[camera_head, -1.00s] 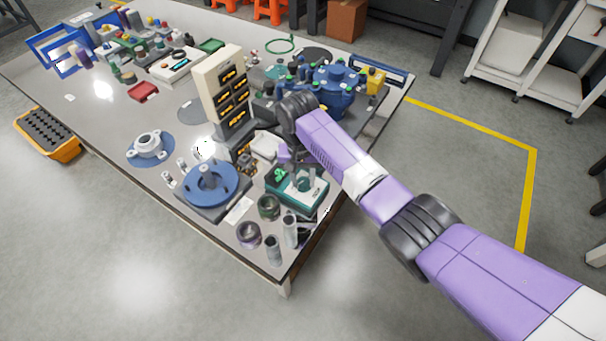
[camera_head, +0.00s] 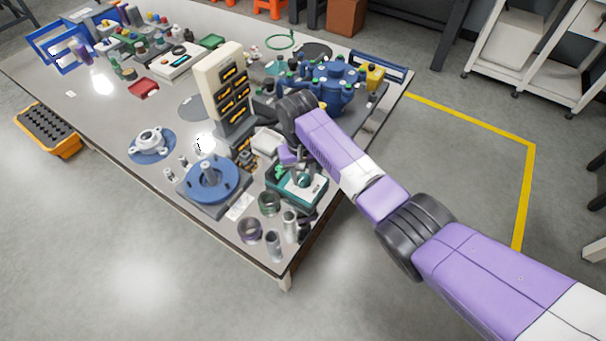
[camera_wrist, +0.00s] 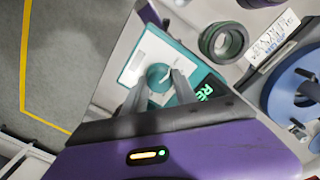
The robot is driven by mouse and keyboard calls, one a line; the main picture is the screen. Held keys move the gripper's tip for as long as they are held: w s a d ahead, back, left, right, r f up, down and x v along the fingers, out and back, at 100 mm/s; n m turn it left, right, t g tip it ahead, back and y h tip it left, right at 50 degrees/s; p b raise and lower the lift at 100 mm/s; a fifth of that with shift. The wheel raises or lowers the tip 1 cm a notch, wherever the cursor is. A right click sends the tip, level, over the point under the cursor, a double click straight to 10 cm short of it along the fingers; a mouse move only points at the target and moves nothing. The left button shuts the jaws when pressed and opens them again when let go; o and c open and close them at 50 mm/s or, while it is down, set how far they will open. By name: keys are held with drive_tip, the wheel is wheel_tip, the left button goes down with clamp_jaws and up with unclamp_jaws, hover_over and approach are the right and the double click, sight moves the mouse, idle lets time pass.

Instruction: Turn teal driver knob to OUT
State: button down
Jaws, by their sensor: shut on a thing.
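The teal driver (camera_head: 290,198) is a box with a white top panel near the table's right front edge. In the wrist view its white panel (camera_wrist: 142,56) carries the round teal knob (camera_wrist: 158,77) with a pale pointer mark. A lit green display (camera_wrist: 205,91) on the box shows letters starting with "RE"; the rest is cut off. My gripper (camera_wrist: 160,82) has its two grey fingers on either side of the knob, shut on it. The knob also shows in the head view (camera_head: 305,181), below my purple wrist. The knob's OUT marking is too small to read.
A dark green ring (camera_head: 269,203) and several metal cylinders stand in front of the driver. A blue round flange fixture (camera_head: 211,180) sits to its left. A beige rack (camera_head: 221,85) and a blue multi-port vessel (camera_head: 330,85) stand behind. The floor right of the table is clear.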

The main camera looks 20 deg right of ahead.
sight(302, 177)
drive_tip(key=c, duration=1)
unclamp_jaws()
drive_tip(key=shift+a+r, duration=0.2)
drive_tip(key=shift+r, duration=3.75)
drive_tip(key=shift+w, duration=0.1)
